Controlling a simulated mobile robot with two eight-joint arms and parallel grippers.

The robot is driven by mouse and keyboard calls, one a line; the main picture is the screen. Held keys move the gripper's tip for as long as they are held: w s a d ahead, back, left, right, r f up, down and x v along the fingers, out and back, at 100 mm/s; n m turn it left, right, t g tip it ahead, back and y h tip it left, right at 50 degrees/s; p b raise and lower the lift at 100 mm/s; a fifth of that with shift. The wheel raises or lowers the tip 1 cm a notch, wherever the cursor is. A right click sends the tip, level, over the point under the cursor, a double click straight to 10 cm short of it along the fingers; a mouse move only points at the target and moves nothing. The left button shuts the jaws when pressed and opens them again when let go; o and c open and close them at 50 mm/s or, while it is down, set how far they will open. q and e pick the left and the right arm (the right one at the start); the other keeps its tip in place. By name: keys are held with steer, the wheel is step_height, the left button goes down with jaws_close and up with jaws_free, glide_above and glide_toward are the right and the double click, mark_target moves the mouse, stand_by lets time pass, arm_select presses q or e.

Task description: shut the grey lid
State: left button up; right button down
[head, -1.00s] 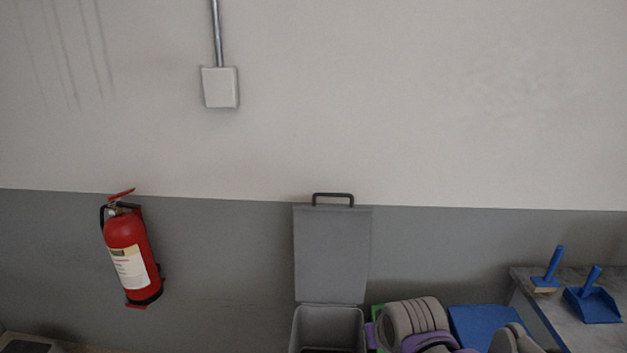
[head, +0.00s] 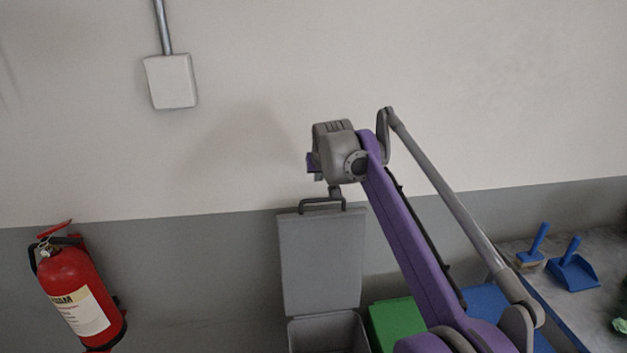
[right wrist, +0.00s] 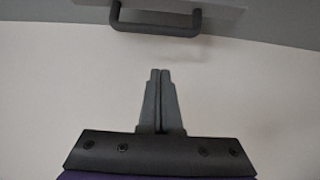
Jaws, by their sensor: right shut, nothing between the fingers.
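The grey lid (head: 321,262) stands open and upright against the wall, behind the grey bin (head: 328,333). A dark handle (head: 322,203) sits on the lid's top edge; it also shows at the top of the right wrist view (right wrist: 156,22). My right gripper (right wrist: 160,72) is shut and empty, apart from the handle. In the head view, my right arm reaches up from the lower right, and its wrist end is just above the handle; the fingers are mostly hidden there. My left gripper is not in view.
A green bin lid (head: 397,322) and a blue one (head: 492,305) are to the right. A blue brush (head: 537,240) and dustpan (head: 574,268) lie on a grey counter (head: 600,298). A red fire extinguisher (head: 75,290) hangs on the wall at left.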

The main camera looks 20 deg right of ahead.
steer(key=shift+w+d+f, duration=0.1)
steer(key=shift+w+f, duration=0.2)
steer(key=shift+f, duration=0.8)
steer(key=shift+w+d+f, duration=0.1)
steer(key=shift+w+f, duration=0.15)
steer(key=shift+f, duration=0.8)
steer(key=shift+w+f, duration=0.3)
steer(key=shift+f, duration=0.8)
steer(key=shift+s+d+f, duration=0.1)
